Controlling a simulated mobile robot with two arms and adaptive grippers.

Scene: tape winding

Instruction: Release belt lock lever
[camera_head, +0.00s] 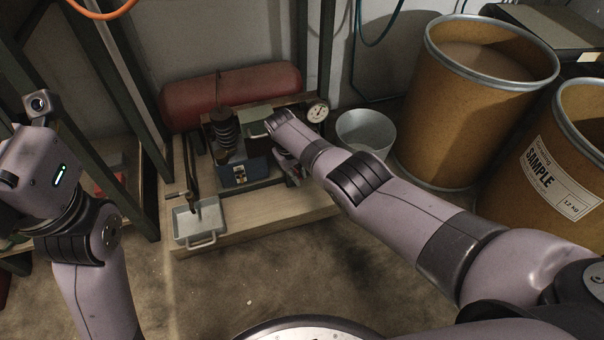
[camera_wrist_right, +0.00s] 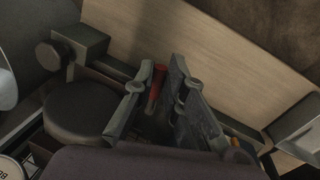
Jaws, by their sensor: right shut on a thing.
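A red lever (camera_wrist_right: 156,87), which I take for the belt lock lever, stands between the fingers of my right gripper (camera_wrist_right: 158,100) in the right wrist view. The fingers are shut on it; their exact contact is hard to see in the shade. In the head view my right arm reaches down to the right side of the winding machine (camera_head: 243,172), and this gripper (camera_head: 291,172) is mostly hidden beside the wrist. The lever cannot be made out there. My left arm stands at the left edge; its fingers do not show.
The machine sits on a wooden base (camera_head: 250,222) with a metal tray (camera_head: 199,222) at its front left. A round gauge (camera_head: 317,111) and a grey bucket (camera_head: 366,133) stand close to my right arm. Large drums (camera_head: 465,125) fill the right. A red tank (camera_head: 232,92) lies behind.

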